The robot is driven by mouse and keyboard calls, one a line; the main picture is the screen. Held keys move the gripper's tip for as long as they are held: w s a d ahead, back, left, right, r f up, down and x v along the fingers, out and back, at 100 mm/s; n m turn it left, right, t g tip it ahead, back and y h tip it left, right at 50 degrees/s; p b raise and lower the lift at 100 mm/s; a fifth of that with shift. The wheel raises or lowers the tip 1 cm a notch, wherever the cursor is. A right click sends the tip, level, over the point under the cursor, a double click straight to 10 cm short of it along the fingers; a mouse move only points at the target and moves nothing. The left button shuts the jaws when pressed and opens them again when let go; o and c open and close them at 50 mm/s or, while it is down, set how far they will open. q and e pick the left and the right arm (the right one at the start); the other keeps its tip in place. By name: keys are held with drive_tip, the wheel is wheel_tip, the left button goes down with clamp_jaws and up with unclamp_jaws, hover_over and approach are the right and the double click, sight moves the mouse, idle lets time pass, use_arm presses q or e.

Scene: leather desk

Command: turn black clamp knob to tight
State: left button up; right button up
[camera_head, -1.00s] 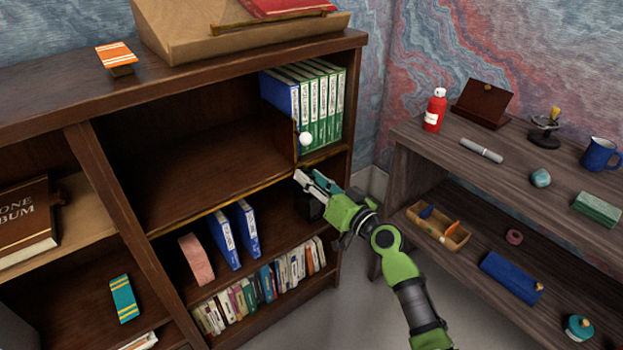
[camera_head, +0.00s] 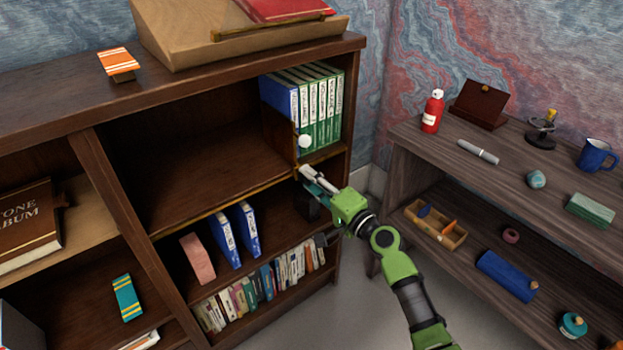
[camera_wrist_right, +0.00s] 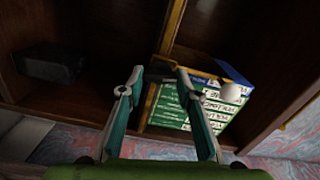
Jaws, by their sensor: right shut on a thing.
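My right gripper (camera_head: 304,176) is at the front edge of the bookcase's middle shelf, just below the row of upright binders. In the right wrist view its two fingers (camera_wrist_right: 160,76) are shut on a small dark piece, the black clamp knob (camera_wrist_right: 160,70). The fingertips hide most of the knob, and its markings cannot be read. In the head view the gripper covers the knob. A white ball (camera_head: 305,141) sits just above the fingertips, beside the binders, and also shows in the right wrist view (camera_wrist_right: 231,93). My left gripper is not in view.
Blue and green binders (camera_head: 322,105) fill the shelf's right end. A black box-like object (camera_head: 306,207) lies below my gripper on the lower shelf. The bookcase (camera_head: 240,190) has free shelf space to the left. A wooden side table (camera_head: 405,150) stands at the right.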

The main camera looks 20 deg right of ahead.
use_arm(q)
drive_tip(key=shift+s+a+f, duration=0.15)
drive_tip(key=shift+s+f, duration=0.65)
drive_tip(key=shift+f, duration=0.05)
use_arm(e)
drive_tip(key=shift+m, duration=1.2)
drive_tip(key=o, duration=1.1)
drive_tip(key=shift+o, duration=0.2)
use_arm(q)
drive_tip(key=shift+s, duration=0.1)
use_arm(e)
drive_tip(key=shift+f, duration=0.1)
drive_tip(key=v, duration=1.2)
